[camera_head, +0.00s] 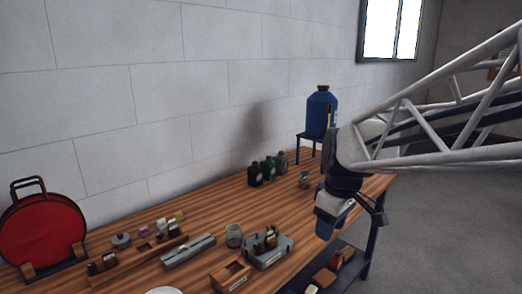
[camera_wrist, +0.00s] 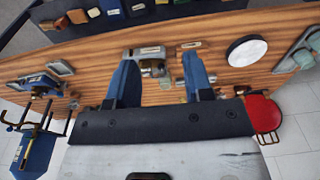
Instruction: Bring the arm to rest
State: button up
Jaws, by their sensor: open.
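My gripper (camera_head: 355,222) hangs in the air above the right end of the wooden table (camera_head: 215,200) in the head view. Its jaws are apart. In the wrist view the two blue fingers of my gripper (camera_wrist: 160,75) stand apart. A grey labelled holder (camera_wrist: 151,52) shows between and beyond the fingers, and I see no object gripped. My pale lattice arm (camera_head: 440,130) reaches in from the right and hides part of the table's far right end.
A blue tank (camera_head: 320,108) stands on a small dark stand at the table's back right. Several dark bottles (camera_head: 269,170) stand near it. A grey caddy (camera_head: 268,252), a wooden box (camera_head: 230,276) and a red round case (camera_head: 42,232) are further left. Grey floor right of the table is clear.

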jog(key=s+d+f+m+t, duration=0.1)
jog(key=s+m, duration=0.3)
jog(key=s, duration=0.5)
jog(key=s+d+f+m+t+h, duration=0.1)
jog(key=s+d+f+m, duration=0.1)
jog(key=s+m, duration=0.3)
jog(key=s, duration=0.4)
jog(key=shift+s+f, duration=0.25)
jog(key=shift+s, duration=0.15)
